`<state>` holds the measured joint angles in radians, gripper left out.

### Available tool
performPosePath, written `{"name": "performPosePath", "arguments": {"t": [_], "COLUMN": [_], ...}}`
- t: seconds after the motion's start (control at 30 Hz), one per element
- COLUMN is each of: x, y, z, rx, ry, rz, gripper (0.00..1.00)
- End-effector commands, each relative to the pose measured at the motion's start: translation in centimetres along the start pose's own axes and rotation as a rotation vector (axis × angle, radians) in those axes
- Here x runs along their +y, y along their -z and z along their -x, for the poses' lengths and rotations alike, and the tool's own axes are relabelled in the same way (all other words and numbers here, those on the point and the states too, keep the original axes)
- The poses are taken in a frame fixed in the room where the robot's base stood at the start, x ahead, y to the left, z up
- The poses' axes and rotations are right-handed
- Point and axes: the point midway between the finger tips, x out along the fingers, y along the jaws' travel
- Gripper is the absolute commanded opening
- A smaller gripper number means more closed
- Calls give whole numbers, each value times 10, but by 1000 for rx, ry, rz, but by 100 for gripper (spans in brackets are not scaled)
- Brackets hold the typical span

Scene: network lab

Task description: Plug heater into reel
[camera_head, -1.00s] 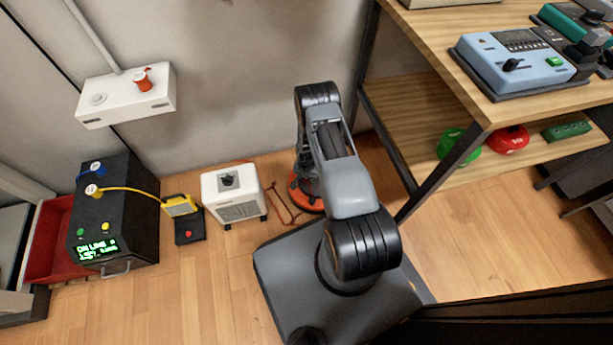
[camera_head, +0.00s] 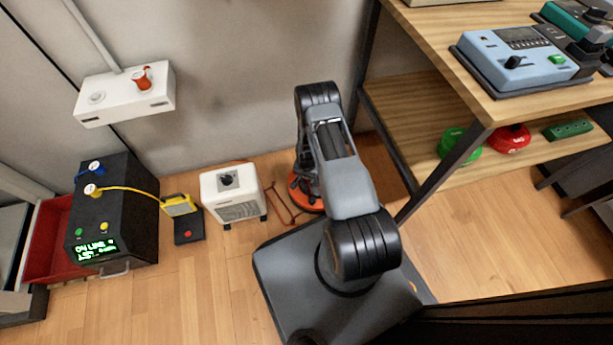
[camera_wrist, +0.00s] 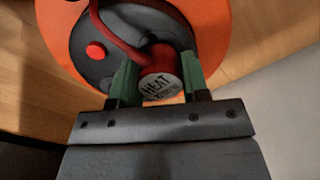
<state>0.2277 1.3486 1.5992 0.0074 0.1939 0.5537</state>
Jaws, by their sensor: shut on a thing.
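The heater (camera_head: 232,194) is a white box with a dark dial, standing on the floor by the wall. The reel (camera_head: 309,198) is orange and sits on the floor to its right, partly hidden by my arm. In the wrist view the reel (camera_wrist: 222,40) shows an orange rim, a dark hub and a red button. My gripper (camera_wrist: 158,80) is shut on a red plug (camera_wrist: 160,86) labelled "HEAT", with a red cord, in front of the hub. I cannot tell whether the plug is seated in a socket.
A wooden bench (camera_head: 430,30) with a lower shelf (camera_head: 400,105) is close on the right. A red cord (camera_head: 282,205) lies between heater and reel.

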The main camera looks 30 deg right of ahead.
Motion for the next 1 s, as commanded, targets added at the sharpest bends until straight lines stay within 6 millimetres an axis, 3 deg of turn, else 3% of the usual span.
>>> {"name": "performPosePath", "arguments": {"t": [0.37,0.4,0.63,0.7,1.0], "x": [0,0,0,0,0], "y": [0,0,0,0,0], "z": [-9,-8,-8,-8,-2], "rx": [0,0,0,0,1], "ry": [0,0,0,0,0], "rz": [0,0,0,0,0], "gripper": [18,45,67,72,72]}}
